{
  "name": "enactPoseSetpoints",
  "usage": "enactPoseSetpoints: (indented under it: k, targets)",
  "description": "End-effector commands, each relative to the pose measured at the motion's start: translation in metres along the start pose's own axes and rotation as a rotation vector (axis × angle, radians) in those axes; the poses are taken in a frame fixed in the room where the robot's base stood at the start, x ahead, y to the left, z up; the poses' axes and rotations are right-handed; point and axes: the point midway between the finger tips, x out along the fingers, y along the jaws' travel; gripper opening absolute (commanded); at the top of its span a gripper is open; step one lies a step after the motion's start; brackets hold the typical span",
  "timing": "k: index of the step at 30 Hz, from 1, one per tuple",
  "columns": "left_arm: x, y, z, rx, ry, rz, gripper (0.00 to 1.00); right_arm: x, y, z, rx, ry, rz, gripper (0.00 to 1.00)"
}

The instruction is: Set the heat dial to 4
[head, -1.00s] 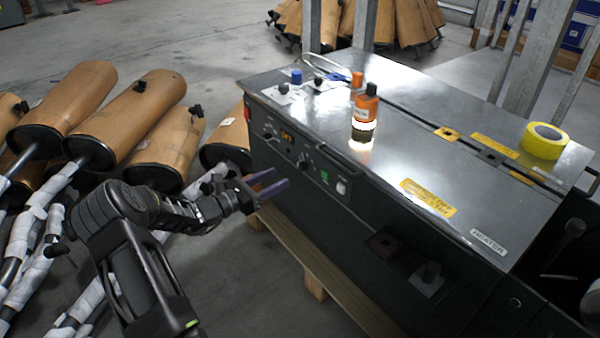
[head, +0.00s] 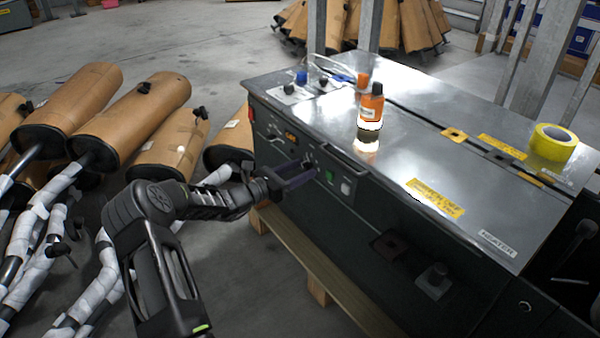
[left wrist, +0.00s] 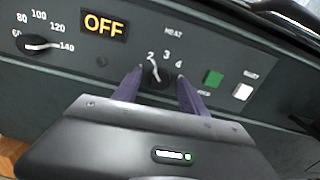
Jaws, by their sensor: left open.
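The heat dial (left wrist: 157,75) is a dark knob with a pale pointer line on the machine's front panel, under the label HEAT and the numbers 2, 3 and 4. Its pointer leans up and left, near the 2. My left gripper (left wrist: 158,85) is open, with one purple finger on each side of the dial; I cannot tell whether they touch it. In the head view the left gripper (head: 298,176) is at the panel and hides most of the dial. My right gripper is not in view.
An orange OFF display (left wrist: 104,25) and a temperature knob (left wrist: 40,44) are left of the dial. A green button (left wrist: 213,78) and a white button (left wrist: 243,91) are to its right. An orange bottle (head: 371,104) and yellow tape (head: 552,143) stand on the machine top.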

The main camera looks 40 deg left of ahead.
Motion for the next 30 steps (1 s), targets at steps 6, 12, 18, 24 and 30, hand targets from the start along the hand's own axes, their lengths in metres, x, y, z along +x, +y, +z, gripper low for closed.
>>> enactPoseSetpoints:
  k: [6,12,18,24,30]
  targets:
    - [0.0000,0.0000,0.0002,0.000,0.000,0.000,0.49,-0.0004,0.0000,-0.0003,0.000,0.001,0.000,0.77]
    - [-0.0002,-0.0001,0.0001,0.000,0.000,0.000,0.32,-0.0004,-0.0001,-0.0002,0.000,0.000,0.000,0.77]
    - [-0.0003,-0.0001,0.0000,0.000,0.000,0.000,0.16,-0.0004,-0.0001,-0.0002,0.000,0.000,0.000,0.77]
    - [-0.0003,0.0000,-0.0001,0.000,0.000,0.000,0.00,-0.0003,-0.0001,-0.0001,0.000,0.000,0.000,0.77]
    - [-0.0004,0.0000,-0.0001,0.001,0.001,0.000,0.00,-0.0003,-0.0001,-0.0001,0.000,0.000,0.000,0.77]
